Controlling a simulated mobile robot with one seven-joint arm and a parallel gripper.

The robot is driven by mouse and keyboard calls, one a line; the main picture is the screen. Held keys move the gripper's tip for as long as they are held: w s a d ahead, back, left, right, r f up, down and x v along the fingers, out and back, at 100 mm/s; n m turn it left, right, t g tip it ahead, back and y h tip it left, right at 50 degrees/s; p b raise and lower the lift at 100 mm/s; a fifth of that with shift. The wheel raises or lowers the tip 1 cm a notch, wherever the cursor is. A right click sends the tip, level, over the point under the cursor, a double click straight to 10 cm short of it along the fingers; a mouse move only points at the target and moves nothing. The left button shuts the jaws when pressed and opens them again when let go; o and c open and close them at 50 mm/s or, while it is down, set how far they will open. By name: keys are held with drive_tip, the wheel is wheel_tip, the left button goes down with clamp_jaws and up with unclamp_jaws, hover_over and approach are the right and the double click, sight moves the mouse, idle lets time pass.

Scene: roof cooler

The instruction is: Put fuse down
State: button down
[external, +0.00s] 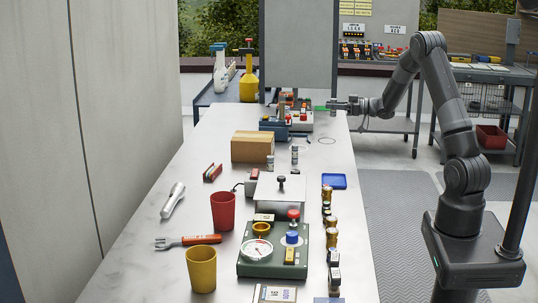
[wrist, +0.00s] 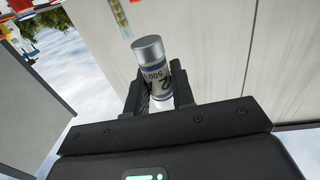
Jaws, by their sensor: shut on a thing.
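The fuse (wrist: 152,72) is a small white cylinder with a grey metal cap and dark print, seen in the wrist view. My gripper (wrist: 158,95) is shut on it, with one dark finger on each side, and the fuse stands out past the fingertips. In the external view my gripper (external: 335,106) is at the far right end of the long table (external: 190,150), near its edge. The fuse is too small there to tell its lower end or its exact height over the table.
A blue device (external: 272,127) and other small parts stand left of my gripper. A cardboard box (external: 252,147), small cylinders (external: 294,155), a blue tray (external: 333,181), cups (external: 222,210) and a green gauge unit (external: 273,262) are nearer. A tall grey panel (external: 298,50) stands behind.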

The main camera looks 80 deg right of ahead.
drive_tip(key=w+a+r+n+y, duration=0.2)
drive_tip(key=w+a+r+y, duration=0.1)
drive_tip(key=w, duration=0.8)
drive_tip(key=w+a+r+n+y, duration=0.1)
drive_tip(key=w+a+r+y, duration=0.15)
drive_tip(key=w, duration=0.75)
hover_over(248, 137)
drive_tip(key=shift+h, duration=0.25)
wheel_tip(248, 137, down, 6)
drive_tip(key=shift+s+d+f, duration=0.1)
drive_tip(key=shift+s+f, duration=0.05)
drive_tip(key=shift+f, duration=2.05)
drive_tip(key=shift+f, duration=0.15)
drive_tip(key=c, duration=1.2)
unclamp_jaws()
drive_tip(key=shift+c, duration=0.2)
